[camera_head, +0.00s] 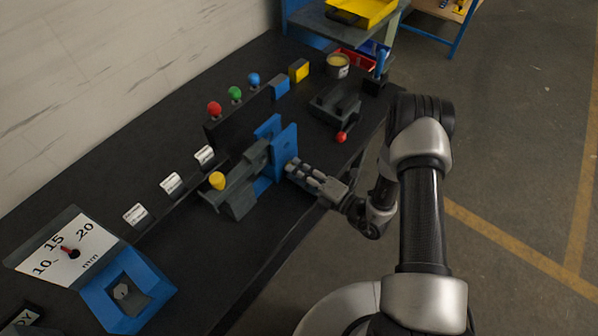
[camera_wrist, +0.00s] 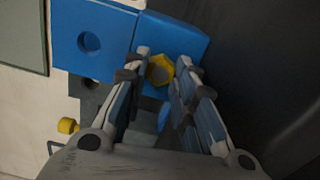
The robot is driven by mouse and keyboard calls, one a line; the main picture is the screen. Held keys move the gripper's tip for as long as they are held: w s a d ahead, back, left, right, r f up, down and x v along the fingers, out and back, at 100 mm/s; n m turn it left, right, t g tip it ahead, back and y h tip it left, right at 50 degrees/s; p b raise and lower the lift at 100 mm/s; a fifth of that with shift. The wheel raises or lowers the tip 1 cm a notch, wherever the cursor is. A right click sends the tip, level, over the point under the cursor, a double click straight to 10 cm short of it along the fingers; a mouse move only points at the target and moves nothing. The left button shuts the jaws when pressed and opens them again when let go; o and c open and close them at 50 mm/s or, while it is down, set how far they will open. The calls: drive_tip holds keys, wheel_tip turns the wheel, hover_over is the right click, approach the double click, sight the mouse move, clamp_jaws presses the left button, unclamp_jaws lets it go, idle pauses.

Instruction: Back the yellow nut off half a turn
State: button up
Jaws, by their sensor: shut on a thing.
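The yellow nut (camera_wrist: 160,70) is a six-sided piece on the face of a blue plate (camera_wrist: 174,38). In the wrist view it sits between the fingertips of my gripper (camera_wrist: 163,66), which is shut on it. In the head view my gripper (camera_head: 292,167) reaches in from the right to the blue plate (camera_head: 286,151) on the bench. The nut is hidden there by the plate and my fingers.
A grey block with a yellow knob (camera_head: 217,181) stands left of the plates. Red, green (camera_head: 235,93) and blue knobs stand behind. A red-knobbed grey fixture (camera_head: 336,105) is at the back right. A dial (camera_head: 70,250) and blue holder (camera_head: 128,290) are front left.

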drive_tip(key=n, duration=0.5)
drive_tip(key=shift+n+b, duration=0.3)
drive_tip(key=shift+b, duration=0.05)
drive_tip(key=n, duration=0.5)
drive_tip(key=shift+r+b, duration=0.1)
drive_tip(key=shift+b, duration=0.3)
drive_tip(key=shift+w, duration=0.1)
drive_tip(key=o, duration=1)
drive_tip(key=shift+o, duration=0.3)
drive_tip(key=v, duration=1.2)
drive_tip(key=shift+a+n, duration=0.1)
drive_tip(key=shift+n, duration=0.2)
